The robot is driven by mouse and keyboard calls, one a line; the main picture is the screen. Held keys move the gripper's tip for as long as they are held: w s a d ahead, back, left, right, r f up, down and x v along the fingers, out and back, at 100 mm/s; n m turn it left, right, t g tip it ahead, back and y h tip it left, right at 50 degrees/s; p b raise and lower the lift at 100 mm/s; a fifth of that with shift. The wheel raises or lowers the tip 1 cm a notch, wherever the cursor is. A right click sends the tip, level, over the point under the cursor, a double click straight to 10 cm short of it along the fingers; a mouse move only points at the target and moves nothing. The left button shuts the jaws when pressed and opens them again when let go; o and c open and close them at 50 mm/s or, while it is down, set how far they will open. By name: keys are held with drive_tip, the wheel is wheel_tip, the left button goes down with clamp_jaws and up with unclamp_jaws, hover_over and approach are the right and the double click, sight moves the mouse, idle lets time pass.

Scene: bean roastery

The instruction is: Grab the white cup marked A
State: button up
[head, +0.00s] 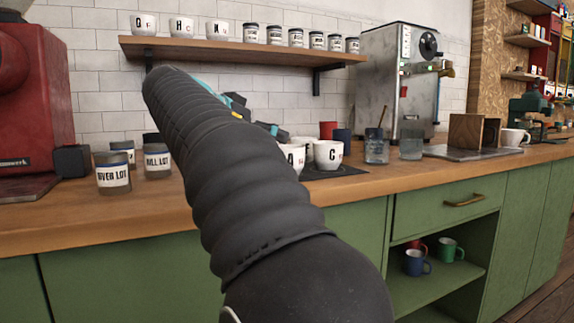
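A white cup with a black letter A (297,155) stands on a dark mat (345,170) on the wooden counter. My arm's black sleeve hides its left part. A white cup marked C (328,154) stands just to its right, with another white cup partly visible behind them. My gripper (268,128) shows only in part beyond my arm, as dark pieces with teal bits, above and left of cup A in the picture. Its fingertips are mostly hidden, so I cannot tell whether it is open or touching anything.
Glass jars (376,150) and a red cup (328,130) stand near the cups. Labelled jars (113,173) stand left of my arm. A wooden shelf (240,50) with lettered white cups and several jars hangs above. A steel machine (395,80) stands behind right.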

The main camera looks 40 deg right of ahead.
drive_tip(key=shift+f+b+x, duration=0.1)
drive_tip(key=shift+b+x, duration=0.05)
drive_tip(key=shift+x, duration=2)
drive_tip(key=shift+f+b+x, duration=0.15)
drive_tip(key=shift+x, duration=1.95)
drive_tip(key=shift+a, duration=0.15)
drive_tip(key=c, duration=1.2)
